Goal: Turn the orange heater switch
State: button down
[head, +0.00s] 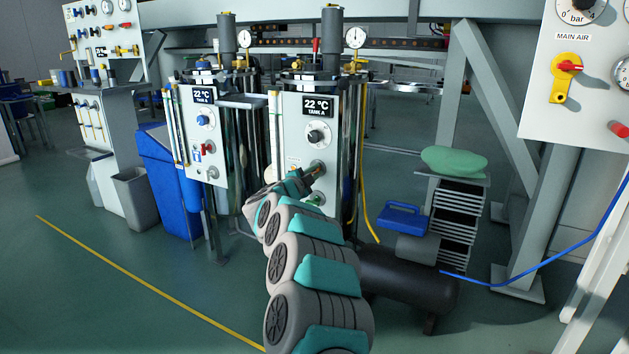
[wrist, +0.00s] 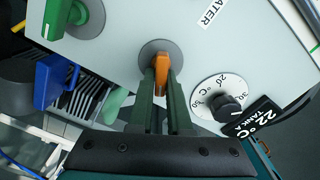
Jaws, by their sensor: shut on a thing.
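The orange heater switch (wrist: 161,66) sits on a round grey plate on the light panel, beside a partly cut-off label. In the wrist view my gripper (wrist: 161,82) has its two dark green fingers closed on either side of the orange handle. The handle runs roughly up and down in that view, in line with the fingers. In the head view my gripper (head: 308,173) is at the lower part of the right-hand tank panel (head: 294,147). My gripper and arm hide most of the switch there.
On the panel, a black-knobbed temperature dial (wrist: 218,98) and a green handle (wrist: 77,14) flank the switch. A 22 °C display (head: 317,107) is above. A second tank panel (head: 203,140) stands left. A black cylinder (head: 405,275) and blue box (head: 403,218) lie right of my arm.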

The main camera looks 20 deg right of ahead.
jog(key=m+b, duration=0.1)
jog(key=f+m+b, duration=0.1)
jog(key=shift+m, duration=0.3)
jog(key=shift+m+b, duration=1.2)
jog(key=shift+m, duration=0.3)
jog(key=shift+r, duration=0.1)
jog(key=c, duration=0.9)
grip_release()
jog(key=shift+s, duration=0.1)
jog(key=shift+v, duration=3.85)
